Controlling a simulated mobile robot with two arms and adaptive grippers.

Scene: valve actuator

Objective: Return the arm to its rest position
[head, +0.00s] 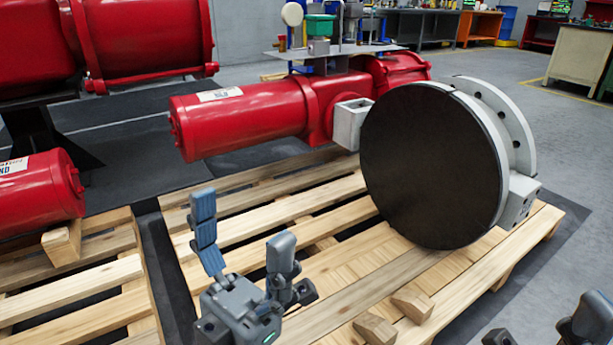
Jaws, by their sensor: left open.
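My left gripper (242,218) is in the lower middle of the head view. Its two grey-blue fingers point up and stand well apart, with nothing between them. It shows in front of the wooden pallet (245,203) that carries the red valve actuator (250,117). The actuator has a large dark round disc (430,165) at its right end, and the gripper is apart from it. My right gripper (545,318) shows only in part at the bottom right corner. Most of it is cut off by the frame, so its opening cannot be judged.
Two small wood blocks (375,328) lie at the pallet's front. Another pallet (75,292) with a red cylinder (40,192) is at the left, and a larger red actuator (140,40) stands behind. Workbenches (580,55) line the back. Grey floor is clear at the right.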

